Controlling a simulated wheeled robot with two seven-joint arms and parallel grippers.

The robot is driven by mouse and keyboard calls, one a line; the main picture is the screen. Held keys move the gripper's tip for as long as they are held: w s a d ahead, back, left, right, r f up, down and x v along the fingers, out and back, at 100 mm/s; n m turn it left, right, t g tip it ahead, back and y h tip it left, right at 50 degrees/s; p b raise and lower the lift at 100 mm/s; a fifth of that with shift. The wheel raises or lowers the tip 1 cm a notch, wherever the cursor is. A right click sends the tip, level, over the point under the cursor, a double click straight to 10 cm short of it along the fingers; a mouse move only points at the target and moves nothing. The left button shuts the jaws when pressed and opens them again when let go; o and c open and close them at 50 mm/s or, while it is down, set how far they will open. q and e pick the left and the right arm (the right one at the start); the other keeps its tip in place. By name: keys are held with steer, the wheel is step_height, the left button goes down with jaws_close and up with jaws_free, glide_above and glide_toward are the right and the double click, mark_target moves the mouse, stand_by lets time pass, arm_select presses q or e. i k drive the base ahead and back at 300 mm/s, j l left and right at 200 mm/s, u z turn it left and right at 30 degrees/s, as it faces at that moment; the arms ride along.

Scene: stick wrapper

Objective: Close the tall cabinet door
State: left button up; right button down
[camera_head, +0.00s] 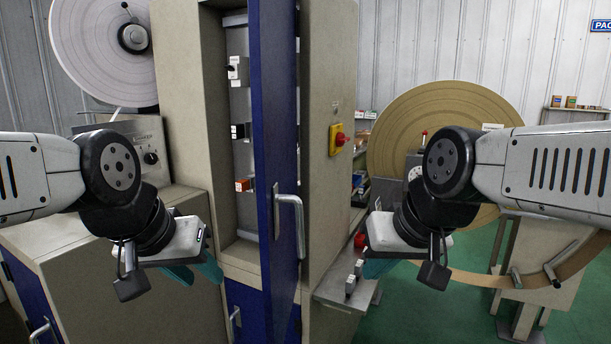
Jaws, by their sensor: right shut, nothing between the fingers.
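The tall cabinet (222,120) is beige. Its blue door (274,110) stands open, swung out toward me and seen nearly edge-on. Neither gripper touches the door.
Inside the cabinet are small switches and electrical parts (240,130). A yellow box with a red button (339,139) is on the machine's side. A large cardboard-coloured roll (440,105) stands at right, a white reel (100,50) at upper left. Green floor (440,310) shows at lower right.

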mark_target(274, 25)
steer(key=k+j+z, duration=0.2)
steer(key=z, duration=0.25)
steer(key=k+j+z, duration=0.2)
steer(key=z, duration=0.3)
